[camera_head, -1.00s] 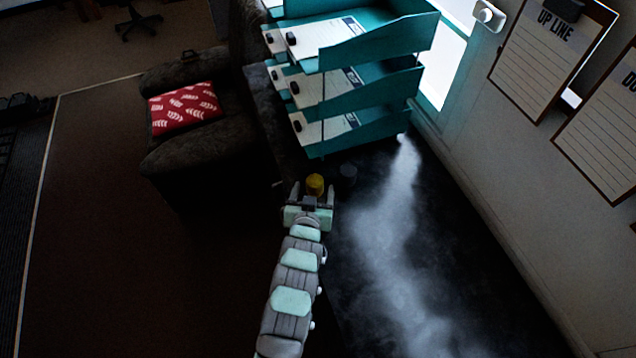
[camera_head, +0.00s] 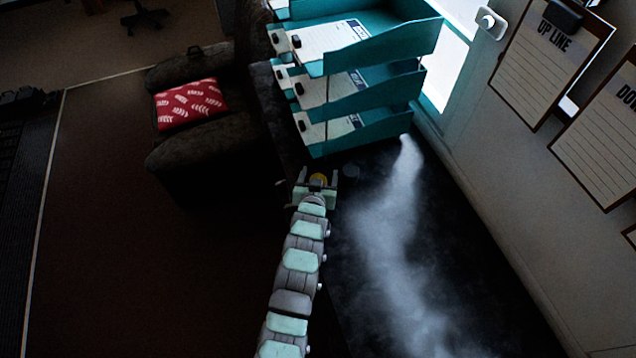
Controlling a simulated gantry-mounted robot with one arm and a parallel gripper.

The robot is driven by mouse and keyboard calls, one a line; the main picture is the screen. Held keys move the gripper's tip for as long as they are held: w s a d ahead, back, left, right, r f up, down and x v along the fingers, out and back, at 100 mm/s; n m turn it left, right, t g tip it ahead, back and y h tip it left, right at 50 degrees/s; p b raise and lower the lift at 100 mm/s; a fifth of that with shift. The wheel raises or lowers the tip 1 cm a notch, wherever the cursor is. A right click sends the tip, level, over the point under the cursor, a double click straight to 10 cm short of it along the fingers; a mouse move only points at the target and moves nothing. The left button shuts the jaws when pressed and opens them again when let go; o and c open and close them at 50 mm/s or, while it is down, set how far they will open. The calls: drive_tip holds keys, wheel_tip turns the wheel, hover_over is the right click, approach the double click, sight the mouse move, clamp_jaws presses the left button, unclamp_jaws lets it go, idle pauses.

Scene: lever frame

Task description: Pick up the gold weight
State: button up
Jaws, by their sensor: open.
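The gold weight (camera_head: 319,178) is a small yellow round piece on the dark surface, in front of the teal tray stack. My gripper (camera_head: 318,176) is open, with one finger on each side of the gold weight. The gripper body hides the near part of the weight. I cannot tell whether the fingers touch it. A dark round weight (camera_head: 351,172) stands just right of the right finger.
A teal tray stack (camera_head: 374,127) with clipboards stands close behind the weights. A dark armchair (camera_head: 200,150) with a red cushion (camera_head: 190,104) is at the left. White vapour (camera_head: 395,215) drifts over the dark surface at the right, beside the wall with notice boards (camera_head: 552,62).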

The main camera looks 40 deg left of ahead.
drive_tip(key=shift+c, duration=0.4)
drive_tip(key=shift+r, duration=0.1)
clamp_jaws()
